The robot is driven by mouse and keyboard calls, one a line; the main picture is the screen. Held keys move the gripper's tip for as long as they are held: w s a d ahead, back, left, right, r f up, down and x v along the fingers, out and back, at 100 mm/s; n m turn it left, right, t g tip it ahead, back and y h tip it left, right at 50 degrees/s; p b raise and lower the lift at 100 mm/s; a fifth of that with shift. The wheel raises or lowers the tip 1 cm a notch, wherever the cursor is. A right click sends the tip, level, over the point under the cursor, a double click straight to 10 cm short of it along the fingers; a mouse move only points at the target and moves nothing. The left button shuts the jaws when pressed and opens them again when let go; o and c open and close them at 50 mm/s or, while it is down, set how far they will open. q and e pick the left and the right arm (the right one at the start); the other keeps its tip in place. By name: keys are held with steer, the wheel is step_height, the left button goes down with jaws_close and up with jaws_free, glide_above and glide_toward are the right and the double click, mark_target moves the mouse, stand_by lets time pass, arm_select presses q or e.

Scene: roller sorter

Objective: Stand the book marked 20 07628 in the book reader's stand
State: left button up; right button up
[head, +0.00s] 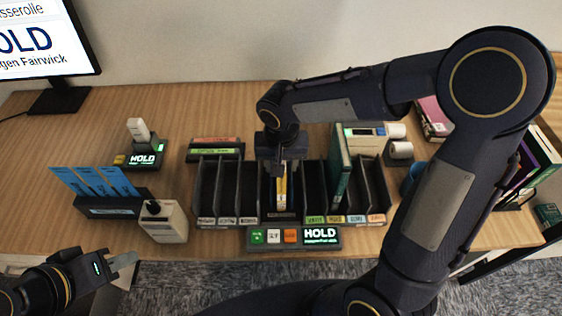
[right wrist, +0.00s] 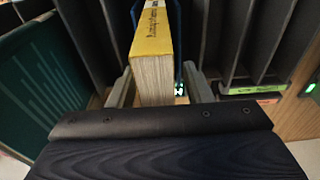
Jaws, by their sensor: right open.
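A yellow book (head: 281,187) stands upright in the middle bay of the dark sorter; its number is too small to read. In the right wrist view the yellow book (right wrist: 155,55) shows its page edges and yellow cover. My right gripper (right wrist: 159,86) is open, with one finger on each side of the book and a gap visible at least on the right. In the head view the right hand largely hides the book's upper part. The reader's stand appears to be this middle bay, above the HOLD display (head: 320,235). My left gripper (head: 124,264) is low at left, away from the books; its jaw gap is unclear.
Dark slotted bins (head: 222,190) flank the middle bay. A teal book (head: 340,165) stands in the right bins. Blue cards in a holder (head: 105,206), a white device (head: 164,221) and a scanner dock (head: 143,158) stand at left.

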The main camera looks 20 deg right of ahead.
steer(key=r, duration=0.5)
steer(key=s+r, duration=0.1)
steer(key=r, duration=0.1)
steer(key=shift+a+r, duration=0.15)
steer(key=shift+r, duration=0.25)
